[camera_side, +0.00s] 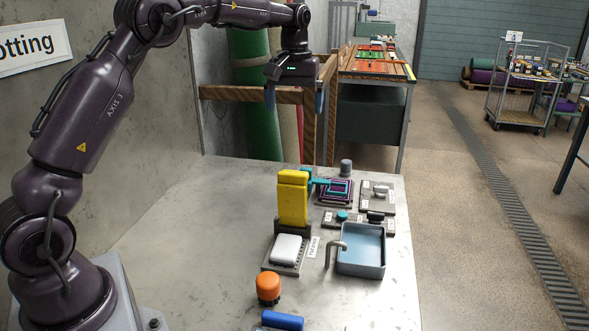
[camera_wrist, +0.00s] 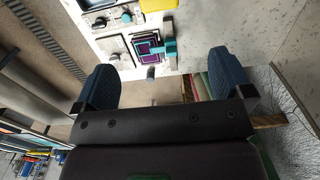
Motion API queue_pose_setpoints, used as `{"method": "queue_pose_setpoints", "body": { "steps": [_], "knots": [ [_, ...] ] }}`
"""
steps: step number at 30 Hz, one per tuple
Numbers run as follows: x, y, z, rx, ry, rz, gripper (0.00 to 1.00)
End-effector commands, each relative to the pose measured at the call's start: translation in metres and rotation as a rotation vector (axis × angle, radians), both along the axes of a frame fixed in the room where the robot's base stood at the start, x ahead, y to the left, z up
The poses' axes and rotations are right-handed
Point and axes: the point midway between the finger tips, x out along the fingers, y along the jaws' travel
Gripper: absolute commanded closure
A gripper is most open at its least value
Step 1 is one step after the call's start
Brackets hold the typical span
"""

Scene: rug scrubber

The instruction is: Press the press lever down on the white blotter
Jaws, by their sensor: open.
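The yellow press lever (camera_side: 293,198) stands upright on a dark base at the middle of the metal table. The white blotter (camera_side: 286,247) lies on a grey slotted plate (camera_side: 284,268) in front of it. My gripper (camera_side: 296,103) is open and empty, high above and behind the lever, near the table's far edge. In the wrist view my gripper (camera_wrist: 164,82) shows its two dark blue fingers wide apart. A yellow part, apparently the lever (camera_wrist: 158,5), shows at the top edge there. The blotter is not clearly visible in the wrist view.
A blue basin (camera_side: 361,259) with a grey spout is right of the blotter. An orange-capped jar (camera_side: 268,287) and blue roll (camera_side: 282,320) are in front. A purple-and-teal framed piece (camera_side: 334,191) and small trays lie behind. The table's left side is clear.

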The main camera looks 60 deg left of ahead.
Motion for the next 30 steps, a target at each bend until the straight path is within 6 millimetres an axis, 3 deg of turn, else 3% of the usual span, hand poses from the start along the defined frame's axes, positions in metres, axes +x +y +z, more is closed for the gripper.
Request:
{"method": "queue_pose_setpoints", "body": {
  "steps": [4, 11, 24, 30],
  "knots": [
    [0.0, -0.001, -0.024, 0.0, 0.001, 0.0, 0.02],
    [0.0, -0.001, -0.043, 0.001, -0.001, 0.0, 0.02],
    [-0.001, -0.001, -0.129, 0.001, 0.002, 0.0, 0.02],
    [0.0, -0.001, -0.153, 0.001, -0.001, -0.001, 0.02]
  ]
}}
